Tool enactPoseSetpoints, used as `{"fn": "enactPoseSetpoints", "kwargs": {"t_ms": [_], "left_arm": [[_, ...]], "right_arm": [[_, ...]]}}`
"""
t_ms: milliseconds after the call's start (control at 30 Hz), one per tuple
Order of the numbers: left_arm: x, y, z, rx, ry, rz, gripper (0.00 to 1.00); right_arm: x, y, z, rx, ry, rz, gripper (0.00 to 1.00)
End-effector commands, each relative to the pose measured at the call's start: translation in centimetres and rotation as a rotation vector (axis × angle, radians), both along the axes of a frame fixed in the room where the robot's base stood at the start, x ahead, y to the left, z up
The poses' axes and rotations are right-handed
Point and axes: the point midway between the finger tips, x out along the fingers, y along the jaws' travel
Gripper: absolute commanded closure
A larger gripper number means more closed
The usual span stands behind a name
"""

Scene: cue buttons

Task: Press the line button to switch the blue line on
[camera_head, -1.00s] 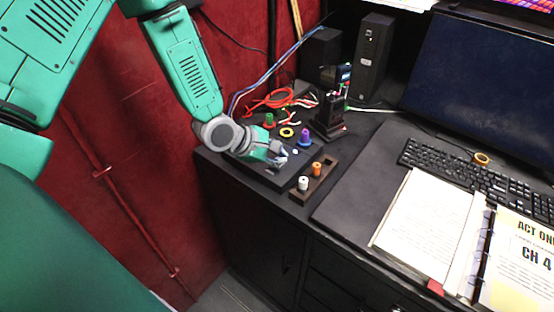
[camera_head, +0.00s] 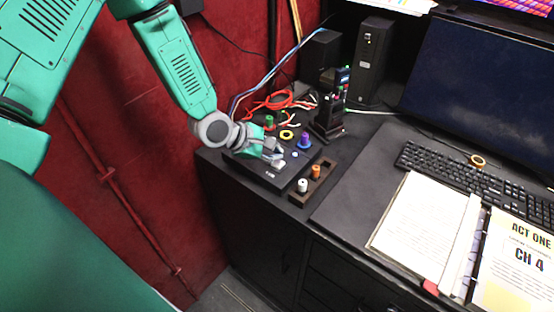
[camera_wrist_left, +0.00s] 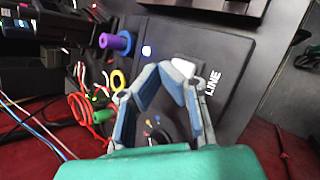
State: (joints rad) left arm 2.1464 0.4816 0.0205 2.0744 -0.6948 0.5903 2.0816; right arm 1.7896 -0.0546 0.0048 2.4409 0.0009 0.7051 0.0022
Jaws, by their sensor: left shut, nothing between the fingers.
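The black control box (camera_head: 262,176) sits on the desk's left end. In the left wrist view, its white LINE label (camera_wrist_left: 211,86) is beside a pale button (camera_wrist_left: 184,67). My left gripper (camera_head: 275,157) is shut and empty, low over the box. In the left wrist view its fingertips (camera_wrist_left: 165,72) are right by the button and partly overlap it; I cannot tell whether they touch. A small round lamp (camera_wrist_left: 147,50) on the box glows bluish white; it also shows in the head view (camera_head: 295,155). My right gripper is not in view.
A purple knob (camera_head: 304,140), a yellow ring (camera_head: 287,134), a green knob (camera_head: 269,122) and red cables (camera_head: 268,101) are behind the gripper. A tray (camera_head: 316,188) with white and orange pegs stands in front. An open binder (camera_head: 420,225) and keyboard (camera_head: 480,175) lie right.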

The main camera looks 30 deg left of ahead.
Motion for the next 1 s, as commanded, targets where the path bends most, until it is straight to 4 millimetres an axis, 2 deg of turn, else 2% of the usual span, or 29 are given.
{"fn": "enactPoseSetpoints", "kwargs": {"t_ms": [267,533,733,1000], "left_arm": [[0.0,-0.2,0.5,0.002,0.0,-0.001,1.0],[0.0,0.0,3.1,-0.001,-0.001,0.001,1.0],[0.0,0.0,4.8,-0.001,-0.002,0.0,1.0],[0.0,-0.1,5.0,0.001,0.001,-0.001,1.0]], "right_arm": [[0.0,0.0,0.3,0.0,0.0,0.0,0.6],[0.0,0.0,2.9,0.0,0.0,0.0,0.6],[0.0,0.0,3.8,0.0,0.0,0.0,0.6],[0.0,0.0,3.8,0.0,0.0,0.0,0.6]]}}
